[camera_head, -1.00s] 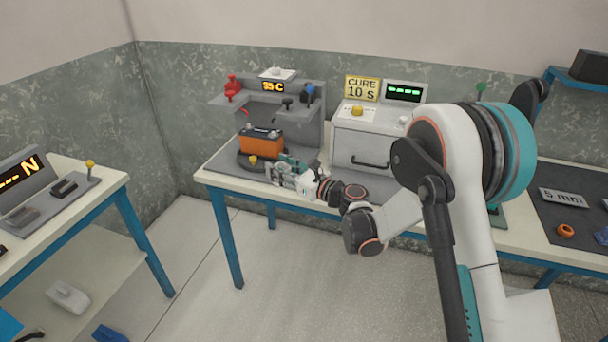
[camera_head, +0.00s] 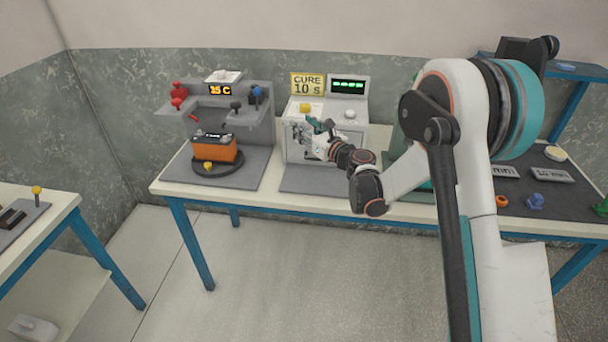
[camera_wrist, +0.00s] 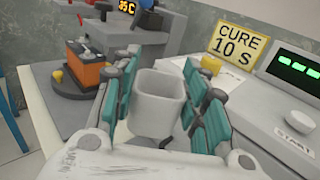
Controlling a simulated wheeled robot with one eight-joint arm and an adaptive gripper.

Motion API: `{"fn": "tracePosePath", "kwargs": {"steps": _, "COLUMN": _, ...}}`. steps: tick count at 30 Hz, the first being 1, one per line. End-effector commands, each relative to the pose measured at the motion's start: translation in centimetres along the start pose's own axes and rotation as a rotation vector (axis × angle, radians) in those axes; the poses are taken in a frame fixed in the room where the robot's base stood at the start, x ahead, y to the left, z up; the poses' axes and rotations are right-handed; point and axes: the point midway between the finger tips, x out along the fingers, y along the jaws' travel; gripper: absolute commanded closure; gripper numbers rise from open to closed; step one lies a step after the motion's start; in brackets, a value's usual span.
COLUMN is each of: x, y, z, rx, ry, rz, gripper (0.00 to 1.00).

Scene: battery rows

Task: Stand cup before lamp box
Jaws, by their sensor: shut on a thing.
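A pale grey-white cup (camera_wrist: 157,108) is between the teal finger pads of my gripper (camera_wrist: 168,88) in the wrist view, upright or slightly tilted, with its open rim showing. My gripper is shut on it. In the head view my gripper (camera_head: 314,138) is in front of the lamp box (camera_head: 350,138), covering part of its front; I cannot pick out the cup clearly there. The lamp box is grey, with a yellow knob, a green-lit display and a yellow "CURE 10 S" sign (camera_head: 308,84). Its side and START button show in the wrist view (camera_wrist: 285,115).
An orange battery (camera_head: 214,147) stands on a round dark turntable (camera_head: 232,169) at a grey station (camera_head: 262,128) left of the box. A grey mat (camera_head: 310,181) lies before the lamp box. Small parts lie on a dark mat (camera_head: 567,193) at right.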

Motion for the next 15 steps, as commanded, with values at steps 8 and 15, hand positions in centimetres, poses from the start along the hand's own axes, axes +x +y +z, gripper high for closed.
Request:
{"fn": "tracePosePath", "kwargs": {"steps": 8, "x": 0.0, "y": 0.1, "z": -7.5, "rx": 0.000, "ry": 0.000, "rz": 0.001, "gripper": 0.79}}
{"fn": "tracePosePath", "kwargs": {"steps": 15, "x": 0.0, "y": 0.1, "z": -11.4, "rx": 0.000, "ry": 0.000, "rz": 0.001, "gripper": 0.79}}
